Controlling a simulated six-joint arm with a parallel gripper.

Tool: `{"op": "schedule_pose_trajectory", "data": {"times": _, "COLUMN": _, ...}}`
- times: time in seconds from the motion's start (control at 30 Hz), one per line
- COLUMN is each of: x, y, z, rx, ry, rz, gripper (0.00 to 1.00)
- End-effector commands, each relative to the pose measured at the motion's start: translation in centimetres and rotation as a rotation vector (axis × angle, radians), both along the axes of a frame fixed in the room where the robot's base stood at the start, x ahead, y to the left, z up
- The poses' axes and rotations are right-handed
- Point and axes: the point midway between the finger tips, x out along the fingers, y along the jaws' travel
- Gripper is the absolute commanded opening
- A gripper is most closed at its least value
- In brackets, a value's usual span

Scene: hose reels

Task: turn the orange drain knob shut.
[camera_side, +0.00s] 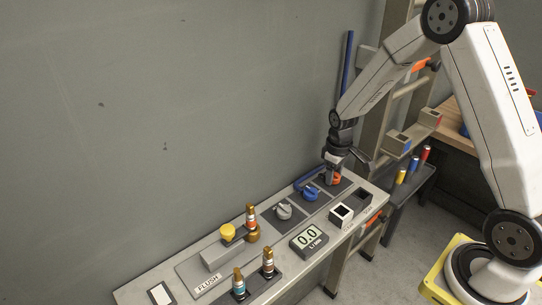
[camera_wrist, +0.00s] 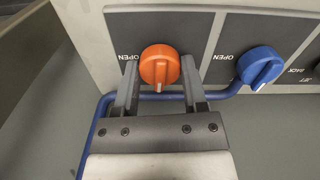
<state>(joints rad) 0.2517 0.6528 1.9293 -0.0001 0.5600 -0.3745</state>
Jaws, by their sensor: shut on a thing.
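The orange drain knob (camera_wrist: 159,66) sits on a dark panel plate labelled OPEN in the wrist view. My gripper (camera_wrist: 160,82) is around the knob, one finger on each side, and shut on it. The knob's white pointer line shows at its lower edge, toward my gripper, in the wrist view. In the side view the orange knob (camera_side: 334,179) shows at the far right end of the knob row. My gripper (camera_side: 334,174) comes down on it from above and partly hides it.
A blue knob (camera_wrist: 261,66) is beside the orange one, with a blue hose (camera_wrist: 228,92) running close by. A grey knob (camera_side: 283,211), a flow display (camera_side: 308,238) reading 0.0, brass fittings and a yellow knob (camera_side: 228,232) stand along the bench. A wall is behind.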

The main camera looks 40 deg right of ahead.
Motion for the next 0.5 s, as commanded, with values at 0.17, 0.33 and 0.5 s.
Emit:
{"op": "schedule_pose_trajectory", "data": {"times": 0.17, "x": 0.11, "y": -0.02, "z": 0.07, "rx": -0.001, "ry": -0.003, "rz": 0.064, "gripper": 0.0}}
{"op": "schedule_pose_trajectory", "data": {"times": 0.33, "x": 0.11, "y": -0.02, "z": 0.07, "rx": 0.0, "ry": -0.004, "rz": 0.088, "gripper": 0.0}}
{"op": "schedule_pose_trajectory", "data": {"times": 0.5, "x": 0.11, "y": -0.02, "z": 0.07, "rx": -0.001, "ry": -0.004, "rz": 0.092, "gripper": 0.0}}
